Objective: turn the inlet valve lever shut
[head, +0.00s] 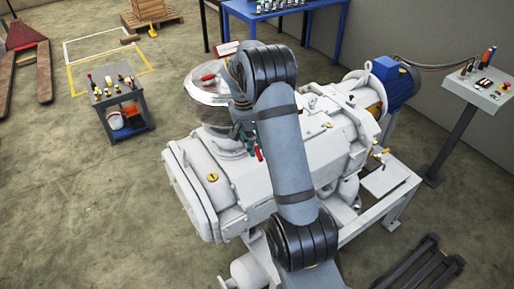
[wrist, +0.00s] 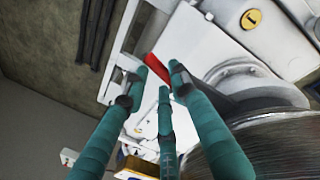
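A red lever (wrist: 155,66) shows in the wrist view, just beyond the fingertips and between the left and right fingers. In the head view a small red handle end (head: 259,155) shows beside my gripper (head: 245,134), at the base of the silver inlet housing (head: 203,99). My gripper (wrist: 161,78) has three teal fingers, spread apart with a gap between the tips. I cannot tell whether any finger touches the lever. My arm hides part of the inlet area in the head view.
The white pump body (head: 215,180) surrounds the work area. Another red handle (head: 209,77) is on top of the inlet housing. A blue motor (head: 394,84) and control panel (head: 480,85) stand to the right. A tool cart (head: 126,113) stands left, with open floor around it.

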